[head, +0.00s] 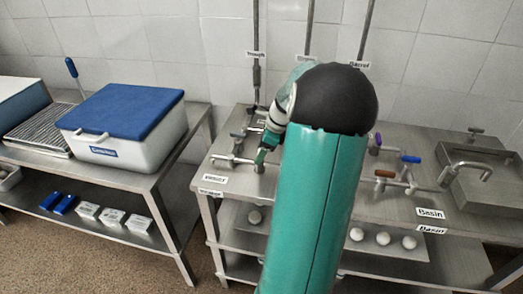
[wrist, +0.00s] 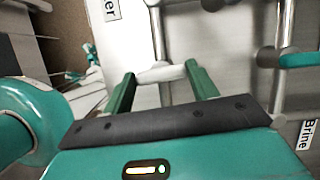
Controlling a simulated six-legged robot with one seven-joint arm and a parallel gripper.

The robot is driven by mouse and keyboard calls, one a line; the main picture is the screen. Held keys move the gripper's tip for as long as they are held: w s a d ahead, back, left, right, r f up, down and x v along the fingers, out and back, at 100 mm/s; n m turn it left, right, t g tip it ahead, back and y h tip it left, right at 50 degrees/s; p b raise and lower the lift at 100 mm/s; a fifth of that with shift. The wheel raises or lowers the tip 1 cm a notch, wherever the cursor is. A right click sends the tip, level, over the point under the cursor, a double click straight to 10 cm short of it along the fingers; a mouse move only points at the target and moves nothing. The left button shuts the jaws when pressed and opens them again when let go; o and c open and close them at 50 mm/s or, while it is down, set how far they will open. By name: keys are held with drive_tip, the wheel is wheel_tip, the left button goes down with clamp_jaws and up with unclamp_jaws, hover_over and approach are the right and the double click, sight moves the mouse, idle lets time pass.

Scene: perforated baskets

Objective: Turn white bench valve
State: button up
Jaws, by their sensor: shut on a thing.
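The white valve handle (wrist: 160,74) is a short bar on a metal pipe, and it lies between the green fingers of my gripper (wrist: 160,76) in the wrist view. The fingers are shut on it, one at each end. In the head view my gripper (head: 263,152) is over the left part of the metal bench (head: 318,195), among the pipes there. In that view I cannot make out the white handle; my gripper and arm cover much of that spot.
A teal handle (wrist: 299,60) sits on the pipe to the right in the wrist view. Purple (head: 377,141), blue (head: 410,159) and brown (head: 384,173) handles stand right of my arm. A blue-lidded cooler (head: 130,120) is on the left table. Vertical pipes rise behind the bench.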

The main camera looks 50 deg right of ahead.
drive_tip(key=n+y, duration=0.1)
drive_tip(key=n, duration=0.3)
drive_tip(key=shift+w+d+g, duration=0.1)
drive_tip(key=shift+w+g, duration=0.05)
drive_tip(key=shift+g, duration=0.25)
drive_tip(key=n+g, duration=0.1)
drive_tip(key=n, duration=0.1)
drive_tip(key=n+y, duration=0.1)
drive_tip(key=n, duration=0.1)
drive_tip(key=shift+w+n+g, duration=0.1)
drive_tip(key=shift+n+g, duration=0.2)
drive_tip(key=shift+g, duration=0.1)
drive_tip(key=n, duration=0.2)
drive_tip(key=n+g, duration=0.1)
drive_tip(key=n, duration=0.1)
drive_tip(key=shift+w+g, duration=0.1)
drive_tip(key=shift+g, duration=0.2)
drive_tip(key=shift+n+g, duration=0.8)
drive_tip(key=shift+n, duration=1.4)
drive_tip(key=o, duration=1)
drive_tip(key=shift+d+r, duration=0.1)
drive_tip(key=shift+r, duration=0.05)
